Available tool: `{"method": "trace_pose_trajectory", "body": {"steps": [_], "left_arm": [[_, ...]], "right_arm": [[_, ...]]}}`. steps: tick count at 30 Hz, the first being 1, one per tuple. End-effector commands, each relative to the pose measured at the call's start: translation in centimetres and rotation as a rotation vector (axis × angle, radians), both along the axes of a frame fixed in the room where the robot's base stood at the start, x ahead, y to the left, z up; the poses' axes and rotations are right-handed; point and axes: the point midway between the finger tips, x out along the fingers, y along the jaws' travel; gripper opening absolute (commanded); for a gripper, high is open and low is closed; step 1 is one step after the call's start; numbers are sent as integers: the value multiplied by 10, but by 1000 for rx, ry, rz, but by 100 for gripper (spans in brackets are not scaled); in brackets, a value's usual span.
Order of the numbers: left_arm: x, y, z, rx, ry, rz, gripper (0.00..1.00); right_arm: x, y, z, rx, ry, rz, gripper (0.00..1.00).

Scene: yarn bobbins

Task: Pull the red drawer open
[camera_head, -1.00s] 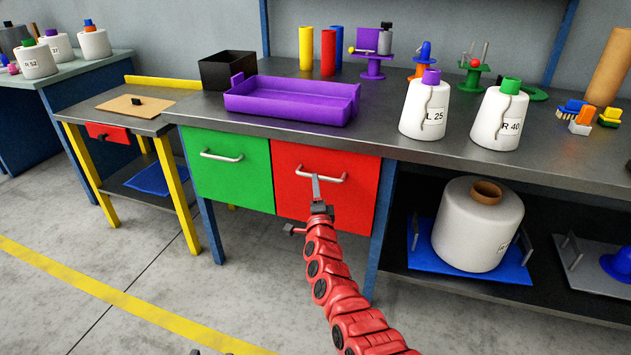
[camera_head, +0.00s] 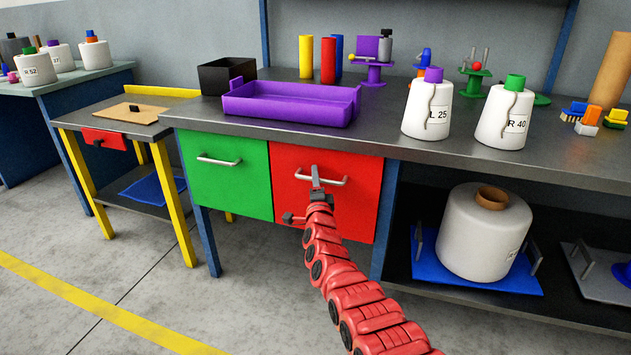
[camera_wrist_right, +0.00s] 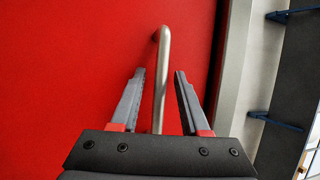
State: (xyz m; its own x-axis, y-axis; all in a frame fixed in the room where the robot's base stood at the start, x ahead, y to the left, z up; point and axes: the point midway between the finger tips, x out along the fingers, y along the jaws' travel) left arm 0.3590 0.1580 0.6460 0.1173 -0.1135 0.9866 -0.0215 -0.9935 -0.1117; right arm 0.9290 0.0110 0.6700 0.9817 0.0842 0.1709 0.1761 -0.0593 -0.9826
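The red drawer (camera_head: 352,212) is under the workbench, right of the green drawer, and its front looks closed. Its silver bar handle (camera_head: 337,182) is near the top of the front. My right gripper (camera_head: 316,178) is at the left part of this handle. In the right wrist view the handle (camera_wrist_right: 161,85) runs between the two fingers of my right gripper (camera_wrist_right: 159,72). The fingers are apart, with a visible gap to the bar on each side. The red drawer front (camera_wrist_right: 80,60) fills most of that view. My left gripper is not in view.
The green drawer (camera_head: 228,190) adjoins on the left. The workbench (camera_head: 380,140) above holds a purple tray (camera_head: 290,112) and white bobbins (camera_head: 428,112). A shelf at right holds a large bobbin (camera_head: 480,240). The floor (camera_head: 250,290) in front of the drawers is clear.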

Motion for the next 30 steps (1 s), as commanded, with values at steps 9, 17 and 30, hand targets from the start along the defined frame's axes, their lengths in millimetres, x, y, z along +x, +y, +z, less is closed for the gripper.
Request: {"method": "trace_pose_trajectory", "body": {"steps": [9,17,30], "left_arm": [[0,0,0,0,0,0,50],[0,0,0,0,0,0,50],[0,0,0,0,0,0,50]], "right_arm": [[0,0,0,0,0,0,0],[0,0,0,0,0,0,0],[0,0,-1,0,1,0,0]]}}
